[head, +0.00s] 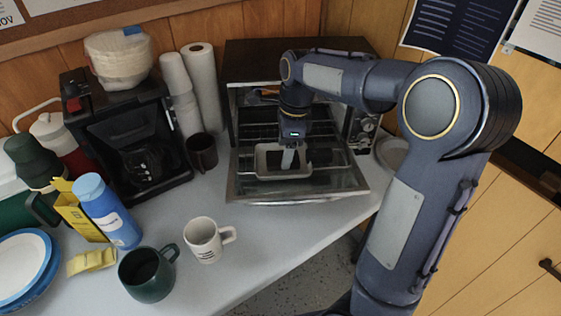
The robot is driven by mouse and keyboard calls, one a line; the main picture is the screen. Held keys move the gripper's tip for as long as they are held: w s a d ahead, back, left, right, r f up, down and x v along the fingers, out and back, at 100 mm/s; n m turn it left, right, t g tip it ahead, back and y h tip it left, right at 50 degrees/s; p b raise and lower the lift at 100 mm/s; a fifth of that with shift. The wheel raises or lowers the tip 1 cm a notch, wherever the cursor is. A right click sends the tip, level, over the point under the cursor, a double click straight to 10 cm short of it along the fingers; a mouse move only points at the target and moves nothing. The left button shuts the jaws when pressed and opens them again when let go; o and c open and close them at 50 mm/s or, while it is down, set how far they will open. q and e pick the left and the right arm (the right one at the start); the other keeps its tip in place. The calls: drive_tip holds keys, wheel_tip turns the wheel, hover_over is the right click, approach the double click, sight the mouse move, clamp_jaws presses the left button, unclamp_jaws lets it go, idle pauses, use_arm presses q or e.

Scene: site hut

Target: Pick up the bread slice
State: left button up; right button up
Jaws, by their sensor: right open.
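My right gripper (288,158) reaches into the open toaster oven (256,57), pointing down over a small light-rimmed pan (262,174). The jaws are open, but the fingers are small and partly hidden against the pan. A dark brown patch shows inside the pan beside the fingers. I cannot tell whether it is the bread slice or the pan's floor. No bread slice is clearly seen elsewhere. My left gripper is out of view.
The oven's glass door (340,184) is folded down over the counter (228,264). Left of the oven stand a dark brown cup (202,152), paper rolls and a coffee maker (122,125). A white mug (203,241), a green mug (146,277) and a blue bottle (108,212) stand nearer.

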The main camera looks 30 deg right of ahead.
drive_tip(key=shift+a+f, duration=0.15)
drive_tip(key=shift+f, duration=0.8)
drive_tip(key=shift+c, duration=0.2)
drive_tip(key=c, duration=0.7)
drive_tip(key=shift+r, duration=0.1)
